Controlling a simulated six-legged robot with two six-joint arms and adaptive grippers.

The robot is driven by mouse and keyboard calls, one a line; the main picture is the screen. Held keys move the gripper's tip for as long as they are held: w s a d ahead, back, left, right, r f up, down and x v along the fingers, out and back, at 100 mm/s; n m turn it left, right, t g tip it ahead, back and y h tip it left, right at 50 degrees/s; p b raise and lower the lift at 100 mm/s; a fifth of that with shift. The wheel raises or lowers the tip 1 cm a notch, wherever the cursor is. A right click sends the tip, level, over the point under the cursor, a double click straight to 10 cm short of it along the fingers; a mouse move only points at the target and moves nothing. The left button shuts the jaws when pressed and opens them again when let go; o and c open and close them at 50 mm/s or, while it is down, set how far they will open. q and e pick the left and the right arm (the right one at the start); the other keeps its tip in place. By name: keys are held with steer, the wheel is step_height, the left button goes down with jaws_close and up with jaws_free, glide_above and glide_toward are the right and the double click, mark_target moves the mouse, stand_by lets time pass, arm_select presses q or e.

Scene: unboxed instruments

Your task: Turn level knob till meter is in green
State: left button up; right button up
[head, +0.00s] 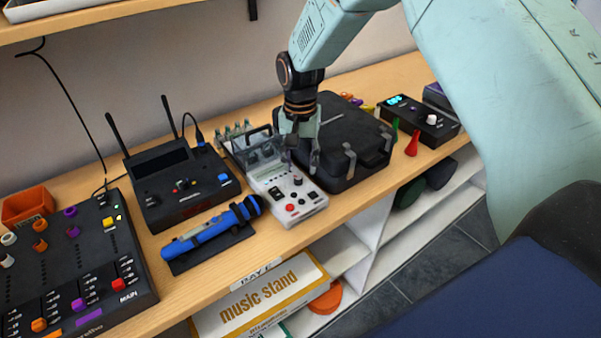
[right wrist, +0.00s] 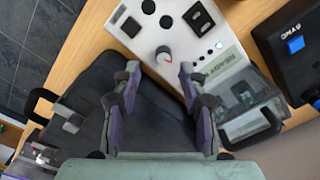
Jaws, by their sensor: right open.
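A white instrument panel (head: 286,193) stands on the wooden bench, with a dark knob (head: 297,181), black buttons and red buttons. In the right wrist view the panel (right wrist: 135,42) shows the grey knob (right wrist: 164,55) with a red mark, and a pale green label or display (right wrist: 228,66). I cannot tell whether this is the meter or read it. My right gripper (head: 303,158) is over the panel's back right part, pointing down. Its fingers (right wrist: 160,72) are open and empty, one on each side of the knob's line, apart from it. My left gripper is not in view.
A black case (head: 345,135) sits close on the right, and a clear-lidded box (right wrist: 252,100) adjoins the panel. A blue microphone (head: 210,232), a black receiver with antennas (head: 180,190) and a mixer (head: 75,265) stand left. A small black device (head: 425,120) stands right.

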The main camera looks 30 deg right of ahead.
mark_target(297, 177)
steer(key=f, duration=0.1)
steer(key=a+f, duration=0.1)
steer(key=f, duration=0.1)
steer(key=shift+w+f, duration=0.1)
steer(key=shift+w, duration=0.05)
steer(key=shift+f, duration=0.1)
steer(key=shift+s+d+f, duration=0.15)
steer(key=shift+s+d, duration=0.05)
steer(key=shift+d, duration=0.25)
steer(key=shift+w+a, duration=0.2)
steer(key=shift+a, duration=0.15)
steer(key=c, duration=0.4)
steer(key=shift+s+d, duration=0.15)
steer(key=shift+d, duration=0.05)
steer(key=c, duration=0.5)
steer(key=shift+a, duration=0.1)
jaws_close()
